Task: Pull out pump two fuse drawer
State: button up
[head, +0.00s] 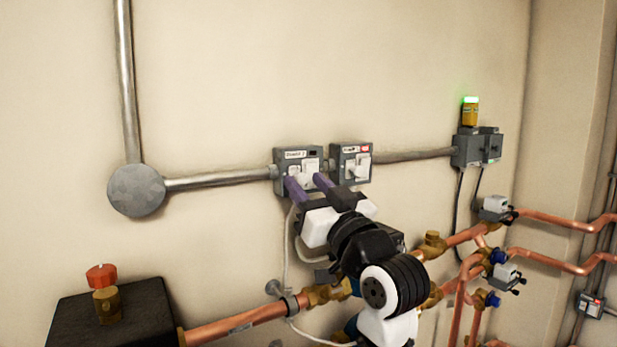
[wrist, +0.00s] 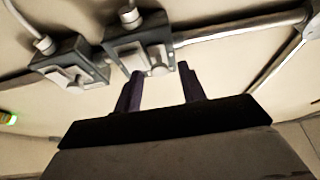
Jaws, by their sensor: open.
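The left grey switch box (head: 283,158) on the wall has a label that seems to read "Pump 2", with pale fittings (head: 309,166) on its front. I cannot tell clearly which fitting is the fuse drawer. My gripper (head: 306,179) is open, its two purple fingers pointing at this box and hiding its lower front. In the wrist view the same box (wrist: 118,46) lies just beyond the fingertips. My gripper (wrist: 160,69) holds nothing there, with a clear gap between the fingers. I cannot tell whether a finger touches the box.
A similar box (head: 351,148) stands close to the right, also in the wrist view (wrist: 88,60). A grey conduit (head: 220,179) joins from the left. Copper pipes (head: 235,323) with valves run below. A green-lit unit (head: 470,110) is further right.

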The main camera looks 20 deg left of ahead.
jog(key=shift+w+a, duration=0.1)
jog(key=shift+a, duration=0.05)
jog(key=shift+c, duration=0.2)
grip_shut()
jog(key=shift+s+d+b, duration=0.35)
jog(key=shift+s+d, duration=0.6)
jog(key=shift+d, duration=0.25)
jog(key=shift+o, duration=0.2)
grip_release()
jog(key=shift+d, duration=0.1)
jog(key=shift+s, duration=0.1)
